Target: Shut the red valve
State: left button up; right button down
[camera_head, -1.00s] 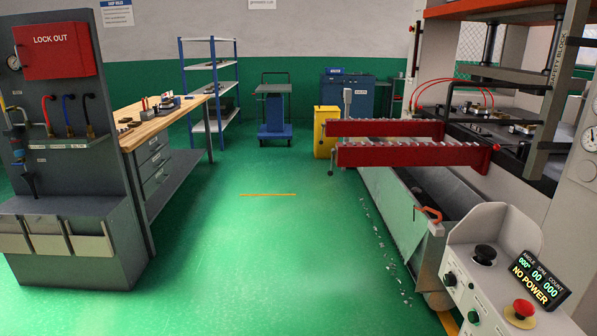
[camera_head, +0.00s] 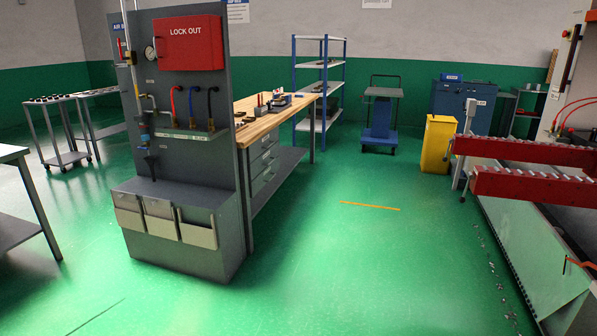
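The grey panel (camera_head: 205,100) stands left of centre, with a red LOCK OUT box (camera_head: 190,43) on it. A small upright red part (camera_head: 121,49), possibly the red valve's handle, is by the pipe at the panel's left edge. It is too small to tell whether it is open or shut. A round gauge (camera_head: 149,53) sits beside the box. Red, blue and black hooked hoses (camera_head: 192,106) rise from the ledge below. Neither of my grippers is in view.
A workbench (camera_head: 262,123) stands behind the panel. A table corner (camera_head: 14,153) is at the left edge, with carts (camera_head: 63,158) behind it. Red toothed beams (camera_head: 530,185) jut in from the right. The green floor (camera_head: 340,260) in the middle is clear.

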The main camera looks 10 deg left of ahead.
aim_at(119, 44)
jog(key=i+j+u, duration=0.2)
jog(key=u, duration=0.15)
jog(key=i+j+u, duration=0.35)
jog(key=i+u, duration=0.15)
jog(key=u, duration=0.2)
jog(key=i+u, duration=0.35)
jog(key=i, duration=1.05)
jog(key=i+j, duration=0.1)
jog(key=i, duration=1.85)
